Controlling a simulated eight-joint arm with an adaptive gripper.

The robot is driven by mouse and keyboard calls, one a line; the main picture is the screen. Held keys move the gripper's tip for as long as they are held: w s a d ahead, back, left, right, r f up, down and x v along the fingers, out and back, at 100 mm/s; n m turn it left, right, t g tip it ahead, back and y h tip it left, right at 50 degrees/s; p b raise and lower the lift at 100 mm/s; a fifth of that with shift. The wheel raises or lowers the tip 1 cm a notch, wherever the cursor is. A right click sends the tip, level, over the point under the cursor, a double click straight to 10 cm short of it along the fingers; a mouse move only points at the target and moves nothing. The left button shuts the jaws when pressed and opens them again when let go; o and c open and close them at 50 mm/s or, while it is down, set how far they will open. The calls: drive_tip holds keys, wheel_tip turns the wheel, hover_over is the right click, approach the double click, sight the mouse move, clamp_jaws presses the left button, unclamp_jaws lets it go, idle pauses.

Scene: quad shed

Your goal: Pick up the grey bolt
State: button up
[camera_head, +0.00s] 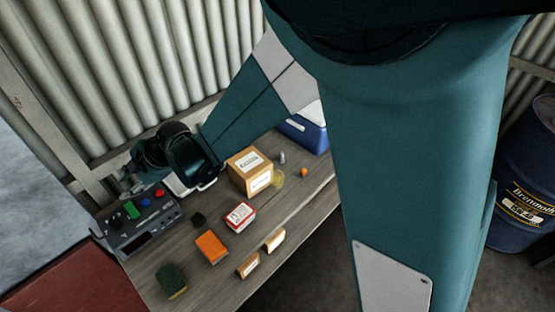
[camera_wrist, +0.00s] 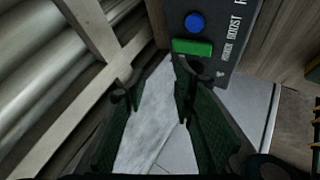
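A small grey piece (camera_head: 282,158) stands on the wooden bench beside the cardboard box, and it looks like the grey bolt, though it is too small to make out its shape. It does not show in the wrist view. My gripper (camera_head: 130,178) is at the far left end of the bench, close to the control box and well away from the grey piece. In the wrist view my gripper (camera_wrist: 150,85) has its two dark green fingers apart, with nothing between them but the pale floor behind.
The control box (camera_head: 152,232) has coloured buttons. The cardboard box (camera_head: 246,182), a yellowish round item (camera_head: 277,179), an orange piece (camera_head: 303,172) and a blue bin (camera_head: 306,138) surround the grey piece. Several blocks lie nearer the bench front. A corrugated wall (camera_head: 80,90) stands behind.

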wheel_tip(320, 180, up, 4)
drive_tip(key=m+h+p, duration=0.2)
drive_tip(key=m+h, duration=0.6)
drive_tip(key=h, duration=0.1)
hover_over(282, 154)
drive_tip(key=f, duration=1.1)
drive_tip(key=shift+w+a+f, duration=0.1)
drive_tip(key=shift+w+f, duration=0.25)
drive_tip(key=shift+f, duration=0.5)
drive_tip(key=shift+f+b, duration=0.4)
drive_tip(key=shift+f, duration=0.9)
drive_tip(key=shift+s+f+b, duration=0.15)
drive_tip(key=shift+f+b, duration=0.25)
drive_tip(key=shift+f, duration=2.25)
